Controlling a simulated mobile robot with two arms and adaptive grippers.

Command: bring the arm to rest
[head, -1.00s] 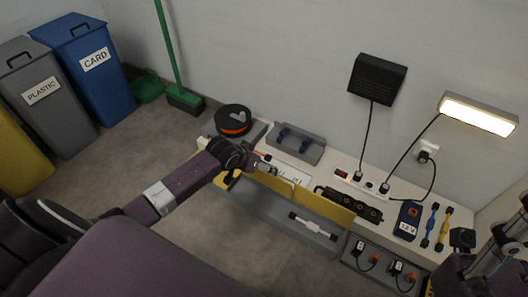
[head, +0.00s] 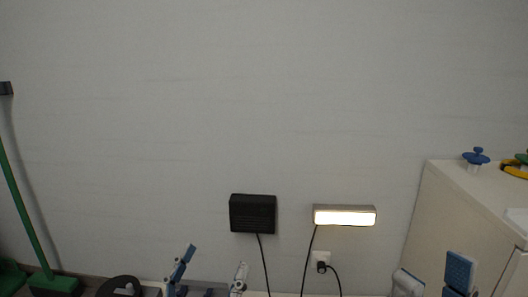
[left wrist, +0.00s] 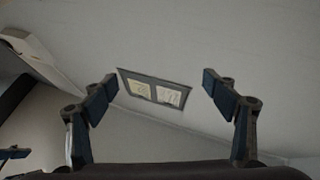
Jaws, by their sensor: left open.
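My left gripper (head: 215,260) shows at the bottom of the head view, fingers pointing up and spread apart. In the left wrist view it (left wrist: 160,86) is open, with nothing between its blue-padded fingertips. My right gripper (head: 431,269) stands at the bottom right of the head view, fingers up and apart, with nothing seen between them. The arms below both grippers are out of the picture.
A black wall box (head: 253,213), a lit lamp (head: 344,216) and a socket (head: 321,260) are on the wall. A white cabinet (head: 455,215) stands at right, a green broom (head: 24,215) at left. A framed panel (left wrist: 154,90) shows in the left wrist view.

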